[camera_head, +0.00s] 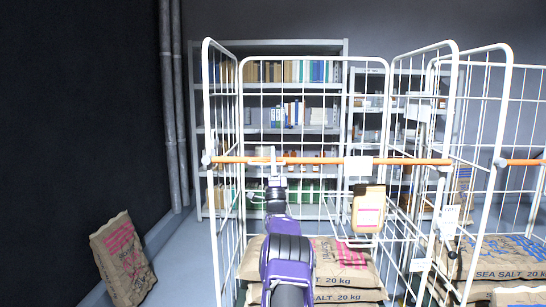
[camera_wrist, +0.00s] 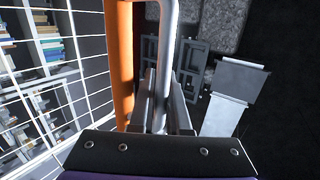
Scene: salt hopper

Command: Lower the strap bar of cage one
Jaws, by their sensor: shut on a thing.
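The near wire cage (camera_head: 237,100) stands in front of me, and an orange strap bar (camera_head: 320,161) runs level across its front between the two side frames. My gripper (camera_head: 272,180) is at the bar, left of its middle. In the wrist view my gripper (camera_wrist: 163,88) is shut on a pale metal handle (camera_wrist: 167,45) beside the orange bar (camera_wrist: 121,60). The bar's left end meets the left post and its right end reaches the right post. No cage number is legible. My purple arm hides part of the cage's lower front.
Salt sacks (camera_head: 345,270) lie inside the cage. A tan pack with a pink label (camera_head: 368,212) shows below the bar. A second cage (camera_head: 507,100) with its own orange bar (camera_head: 522,162) stands right. A sack (camera_head: 124,258) leans at the left. Shelving (camera_head: 290,47) stands behind.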

